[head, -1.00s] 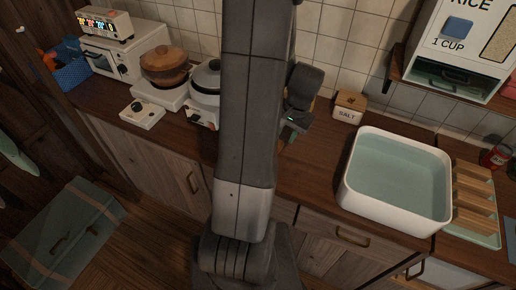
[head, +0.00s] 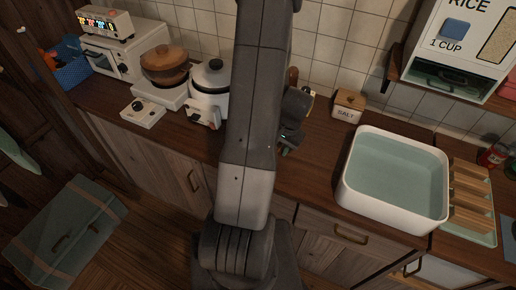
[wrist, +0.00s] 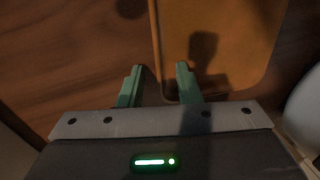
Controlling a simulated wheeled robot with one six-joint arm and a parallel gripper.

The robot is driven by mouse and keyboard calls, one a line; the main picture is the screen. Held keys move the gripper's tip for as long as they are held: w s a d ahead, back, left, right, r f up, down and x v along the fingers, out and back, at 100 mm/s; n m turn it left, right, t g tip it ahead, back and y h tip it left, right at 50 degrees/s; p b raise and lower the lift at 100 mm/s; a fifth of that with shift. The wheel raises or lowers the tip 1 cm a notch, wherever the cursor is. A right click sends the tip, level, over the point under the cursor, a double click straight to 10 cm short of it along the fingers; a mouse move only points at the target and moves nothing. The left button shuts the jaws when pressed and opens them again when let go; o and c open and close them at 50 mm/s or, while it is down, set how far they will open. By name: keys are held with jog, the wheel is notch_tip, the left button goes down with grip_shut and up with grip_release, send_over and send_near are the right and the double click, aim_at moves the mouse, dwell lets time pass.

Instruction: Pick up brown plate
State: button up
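My gripper (wrist: 159,66) is open and empty in the wrist view, with its two green fingers apart. A flat brown piece with a rounded corner (wrist: 235,45) lies on the wooden counter ahead and to the right. It may be the brown plate, but I cannot be sure. Its left edge shows between the fingers, and the right fingertip overlaps it in the picture. I cannot tell whether they touch. In the head view my gripper (head: 286,150) is low over the counter, and my arm hides the counter behind it.
A white basin (head: 352,205) and a wooden rack (head: 470,195) stand to the right. The salt box (head: 347,107) is by the wall. A white rice cooker (head: 209,82) and a brown pot (head: 164,65) are left of my arm. Bare counter (head: 312,165) lies before the basin.

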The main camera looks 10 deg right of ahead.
jog(key=shift+c, duration=0.4)
grip_shut()
